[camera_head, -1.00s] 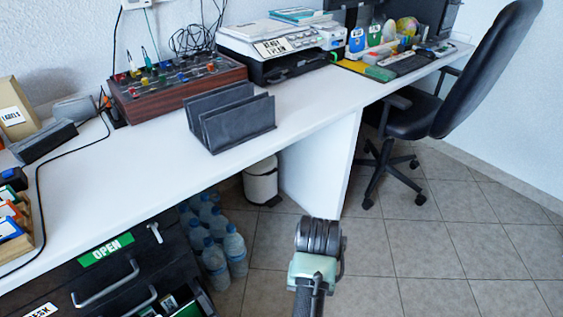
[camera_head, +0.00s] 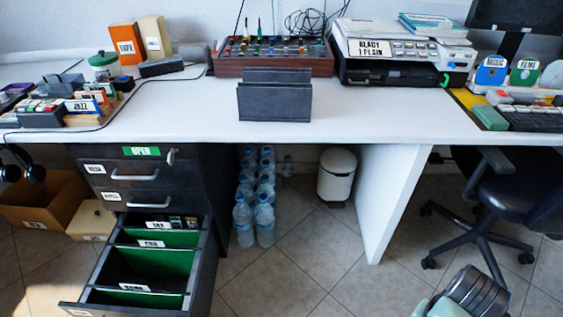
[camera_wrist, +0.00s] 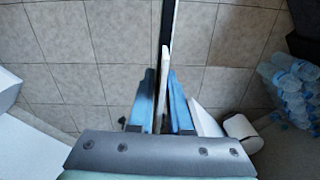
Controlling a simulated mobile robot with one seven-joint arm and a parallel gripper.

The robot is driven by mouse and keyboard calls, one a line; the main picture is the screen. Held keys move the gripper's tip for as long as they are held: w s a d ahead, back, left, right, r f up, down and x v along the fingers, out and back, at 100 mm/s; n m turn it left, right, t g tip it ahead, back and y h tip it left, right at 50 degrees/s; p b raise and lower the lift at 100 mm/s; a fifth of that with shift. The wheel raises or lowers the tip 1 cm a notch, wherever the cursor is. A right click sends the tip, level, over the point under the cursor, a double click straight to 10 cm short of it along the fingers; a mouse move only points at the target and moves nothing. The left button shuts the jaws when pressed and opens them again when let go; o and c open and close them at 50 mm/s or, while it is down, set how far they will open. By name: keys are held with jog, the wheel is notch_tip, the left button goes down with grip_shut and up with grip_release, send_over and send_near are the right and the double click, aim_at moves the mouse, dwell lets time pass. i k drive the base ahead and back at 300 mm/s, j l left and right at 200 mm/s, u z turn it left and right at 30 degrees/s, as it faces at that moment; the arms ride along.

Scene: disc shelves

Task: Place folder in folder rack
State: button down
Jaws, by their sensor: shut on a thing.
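The dark grey folder rack (camera_head: 275,105) stands upright near the front edge of the white desk, in the middle of the head view. It looks empty. In the wrist view my gripper (camera_wrist: 163,90) has its blue fingers closed on a thin folder (camera_wrist: 168,35), seen edge-on as a narrow dark strip running up out of the picture. The folder's face and label are hidden. The floor lies beneath the folder. In the head view only part of my arm shows at the bottom right; the gripper and folder are out of that view, apart from the rack.
A red-brown mixer (camera_head: 272,57) and a printer (camera_head: 395,60) stand behind the rack. A dark cabinet has an open drawer (camera_head: 150,265) with green dividers. Water bottles (camera_head: 255,215) and a white bin (camera_head: 337,175) stand under the desk. A chair (camera_head: 510,205) is at right.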

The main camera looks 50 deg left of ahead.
aim_at(276, 115)
jog(key=l+u, duration=0.15)
jog(key=u, duration=0.25)
jog(key=l+u, duration=0.2)
jog(key=u, duration=0.15)
jog(key=l+u, duration=0.2)
jog(key=u, duration=0.2)
jog(key=i+l, duration=0.05)
